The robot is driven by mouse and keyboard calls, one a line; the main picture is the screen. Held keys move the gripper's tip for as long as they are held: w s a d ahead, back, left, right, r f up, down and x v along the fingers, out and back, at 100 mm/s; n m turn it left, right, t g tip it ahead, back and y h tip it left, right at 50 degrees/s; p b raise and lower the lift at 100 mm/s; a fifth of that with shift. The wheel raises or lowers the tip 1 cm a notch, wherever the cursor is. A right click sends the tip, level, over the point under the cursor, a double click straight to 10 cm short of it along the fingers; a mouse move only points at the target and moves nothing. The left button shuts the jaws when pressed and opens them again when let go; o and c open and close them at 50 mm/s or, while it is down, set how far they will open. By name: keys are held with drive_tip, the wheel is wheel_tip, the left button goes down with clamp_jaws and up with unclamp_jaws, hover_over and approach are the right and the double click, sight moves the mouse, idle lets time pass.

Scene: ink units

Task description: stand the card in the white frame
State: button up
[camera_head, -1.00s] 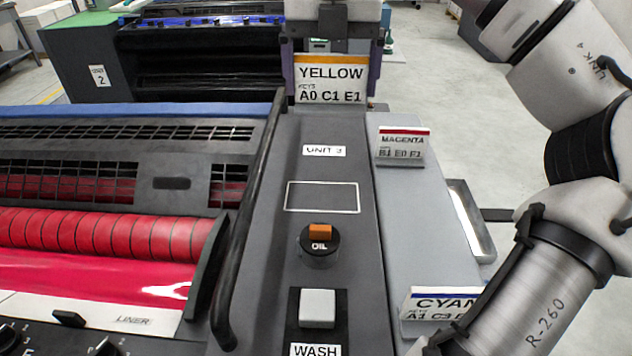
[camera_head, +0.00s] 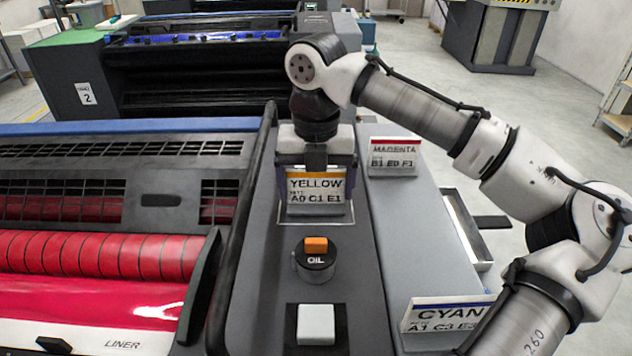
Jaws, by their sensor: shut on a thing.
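The yellow card (camera_head: 315,188), a white card with a yellow top band reading YELLOW A0 C1 E1, is upright in my gripper (camera_head: 316,170). My gripper is shut on it, with fingers at the card's two side edges. The white frame (camera_head: 284,221) is a thin outline on the grey console top; its front and parts of its sides show below and beside the card. The card's lower edge appears at the frame, inside its outline. I cannot tell whether the card touches the surface. The back of the frame is hidden.
An orange-topped OIL knob (camera_head: 315,258) and a white button (camera_head: 316,324) stand in front of the frame. The magenta card (camera_head: 394,157) and cyan card (camera_head: 446,315) stand on the lower shelf at right. A black rail (camera_head: 243,215) runs along the left.

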drive_tip(key=shift+f, duration=0.15)
drive_tip(key=o, duration=0.7)
wheel_tip(320, 180, up, 12)
drive_tip(key=shift+r, duration=0.2)
